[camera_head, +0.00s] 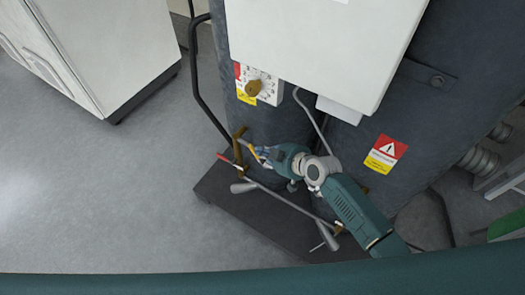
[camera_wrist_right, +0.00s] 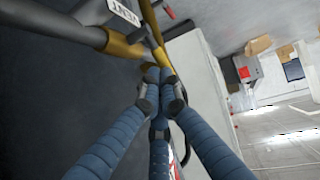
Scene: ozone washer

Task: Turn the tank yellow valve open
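The tank (camera_head: 300,125) is a large dark grey body in the head view. Low on its left side is a brass-yellow valve (camera_head: 239,142) with a yellow handle. My teal right gripper (camera_head: 262,153) reaches it from the right. In the right wrist view the yellow valve handle (camera_wrist_right: 154,32) runs down to my right gripper's blue fingers (camera_wrist_right: 157,76). The fingers have come together at the handle's end and appear closed around it, partly hiding it. My left gripper is not in view.
A yellow knob (camera_head: 254,88) sits on a white dial plate above the valve. A pipe with a VENT label (camera_wrist_right: 124,12) runs beside the handle. A red-tipped rod (camera_head: 275,193) crosses the dark base. Open grey floor (camera_head: 110,200) lies to the left.

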